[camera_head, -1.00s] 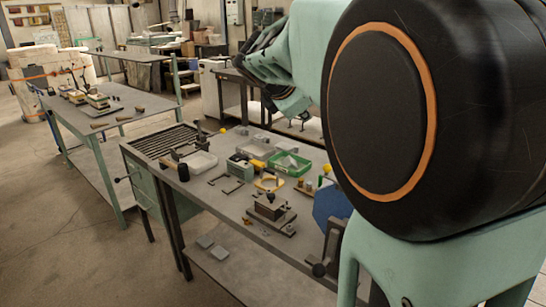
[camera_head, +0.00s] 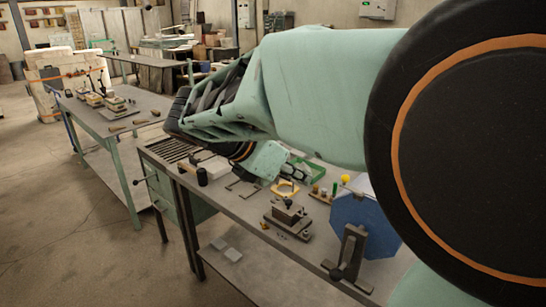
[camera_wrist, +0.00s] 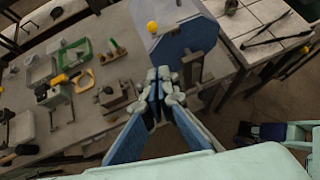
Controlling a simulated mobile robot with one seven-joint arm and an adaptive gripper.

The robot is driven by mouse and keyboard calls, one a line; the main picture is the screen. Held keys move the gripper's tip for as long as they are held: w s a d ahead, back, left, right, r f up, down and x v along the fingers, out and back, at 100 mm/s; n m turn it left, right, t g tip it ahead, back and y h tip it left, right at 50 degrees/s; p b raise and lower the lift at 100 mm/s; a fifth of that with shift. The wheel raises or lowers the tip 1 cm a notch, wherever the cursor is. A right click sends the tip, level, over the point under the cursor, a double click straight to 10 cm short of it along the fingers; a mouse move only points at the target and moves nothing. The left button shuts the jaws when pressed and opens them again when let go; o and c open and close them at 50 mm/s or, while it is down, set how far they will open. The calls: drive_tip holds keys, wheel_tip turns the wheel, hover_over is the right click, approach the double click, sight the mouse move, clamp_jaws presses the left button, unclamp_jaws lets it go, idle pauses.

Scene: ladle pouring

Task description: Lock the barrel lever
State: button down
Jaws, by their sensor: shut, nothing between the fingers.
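The blue octagonal barrel (camera_head: 366,222) stands at the right end of the workbench, and my arm covers part of the view around it. A lever with a yellow ball knob (camera_head: 345,179) shows at its upper left. My gripper (camera_wrist: 160,82) is shut and empty, pointing towards the barrel's near side. I cannot tell whether it touches anything.
On the workbench, a small block fixture (camera_head: 288,215), a yellow ring piece (camera_head: 286,189) and a green tray (camera_wrist: 76,56) lie left of the barrel. Bare bench (camera_head: 235,207) shows at the front.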

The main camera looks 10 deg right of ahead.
drive_tip(key=shift+d, duration=0.1)
approach(344, 185)
drive_tip(key=p+x, duration=0.1)
drive_tip(key=x, duration=0.4)
drive_tip(key=shift+f, duration=0.1)
